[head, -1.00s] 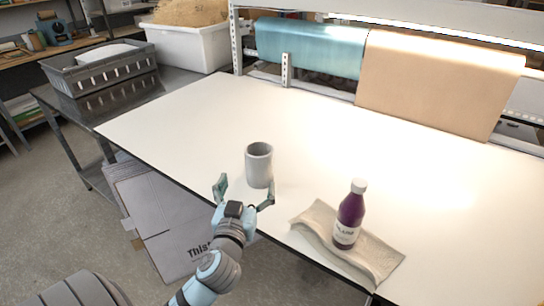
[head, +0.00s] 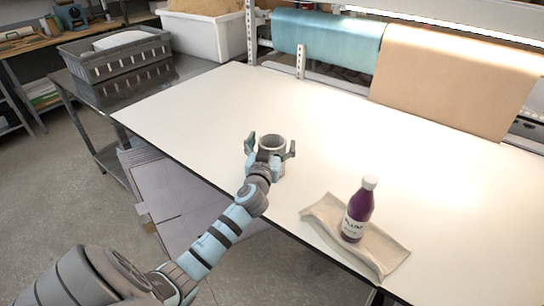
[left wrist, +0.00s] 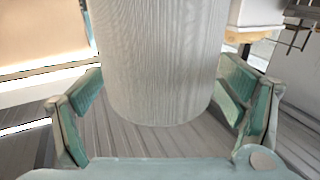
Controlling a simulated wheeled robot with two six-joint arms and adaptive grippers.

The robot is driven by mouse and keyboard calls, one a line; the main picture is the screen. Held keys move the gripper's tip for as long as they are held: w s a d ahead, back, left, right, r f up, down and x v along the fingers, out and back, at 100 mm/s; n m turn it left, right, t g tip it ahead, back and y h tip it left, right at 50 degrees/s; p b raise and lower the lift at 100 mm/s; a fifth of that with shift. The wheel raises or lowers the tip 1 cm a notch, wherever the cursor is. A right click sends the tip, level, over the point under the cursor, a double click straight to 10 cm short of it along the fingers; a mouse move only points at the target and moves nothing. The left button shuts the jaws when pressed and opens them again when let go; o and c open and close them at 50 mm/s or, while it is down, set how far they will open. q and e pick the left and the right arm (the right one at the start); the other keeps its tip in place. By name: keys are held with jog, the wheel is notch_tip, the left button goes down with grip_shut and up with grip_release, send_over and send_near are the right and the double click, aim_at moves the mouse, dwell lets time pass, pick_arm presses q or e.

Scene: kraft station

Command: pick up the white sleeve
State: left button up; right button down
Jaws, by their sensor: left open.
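The white sleeve (head: 273,142) is a light grey-white, ribbed, open-topped cylinder standing upright on the white table (head: 330,130), left of the bottle. My left gripper (head: 270,148) is open at its near side, with one finger on each side of it. In the left wrist view the sleeve (left wrist: 160,60) fills the middle between the two green finger pads, with gaps visible at both sides. The gripper hides the sleeve's lower part in the head view. My right gripper does not show.
A purple bottle (head: 358,210) with a white cap stands on a beige wavy tray (head: 392,255) at the table's front. A grey crate (head: 82,62) and a white bin (head: 215,38) are at the back left. Teal and tan rolls (head: 325,38) hang behind. The table's middle and right are clear.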

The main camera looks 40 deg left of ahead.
pick_arm(q)
jog(key=c, duration=0.8)
